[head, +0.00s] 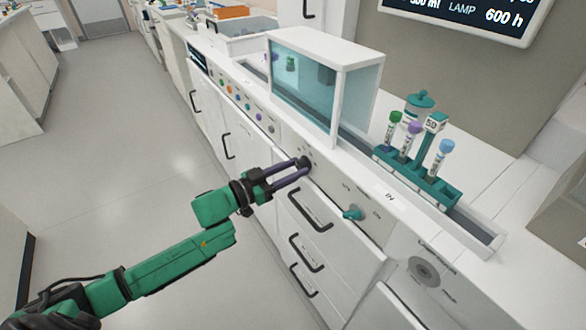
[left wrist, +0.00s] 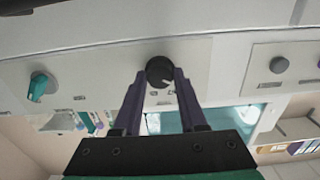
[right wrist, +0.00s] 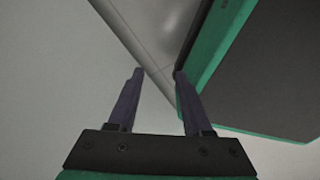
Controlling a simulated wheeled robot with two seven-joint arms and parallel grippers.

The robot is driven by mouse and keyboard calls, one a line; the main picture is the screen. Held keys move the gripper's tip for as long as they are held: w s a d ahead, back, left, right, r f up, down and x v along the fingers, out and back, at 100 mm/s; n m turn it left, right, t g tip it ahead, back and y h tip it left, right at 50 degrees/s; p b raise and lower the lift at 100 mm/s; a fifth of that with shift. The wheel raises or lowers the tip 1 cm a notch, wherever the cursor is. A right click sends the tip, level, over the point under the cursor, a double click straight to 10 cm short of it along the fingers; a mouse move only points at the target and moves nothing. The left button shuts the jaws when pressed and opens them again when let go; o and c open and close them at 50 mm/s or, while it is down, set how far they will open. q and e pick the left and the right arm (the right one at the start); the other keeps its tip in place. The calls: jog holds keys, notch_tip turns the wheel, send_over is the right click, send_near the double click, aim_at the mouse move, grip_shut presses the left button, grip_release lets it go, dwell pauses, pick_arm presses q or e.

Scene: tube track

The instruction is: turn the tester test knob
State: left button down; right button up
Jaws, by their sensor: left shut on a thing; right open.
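A black round knob (head: 303,162) sits on the pale front panel below the glass-sided box. My left gripper (head: 304,168) reaches it from the left, its two purple fingers at the knob. In the left wrist view, the left gripper (left wrist: 160,76) has its fingertips on either side of the black knob (left wrist: 160,72), closed on it. A light pointer mark shows on the knob's face. My right gripper (right wrist: 156,72) is open and empty in the right wrist view; it is out of the head view.
A teal knob (head: 352,213) is on the panel to the right, also in the left wrist view (left wrist: 38,88). Another dark knob (left wrist: 279,65) is on a neighbouring panel. A teal rack (head: 420,178) with capped tubes stands in the track. Drawers with black handles (head: 308,210) lie below.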

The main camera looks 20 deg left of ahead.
pick_arm(q)
jog(key=m, duration=0.3)
jog(key=shift+m, duration=0.4)
jog(key=m, duration=0.3)
jog(key=shift+m, duration=0.3)
jog(key=m, duration=0.3)
jog(key=shift+m+b, duration=1.15)
jog(key=shift+m, duration=1.55)
jog(key=shift+c, duration=2.3)
grip_release()
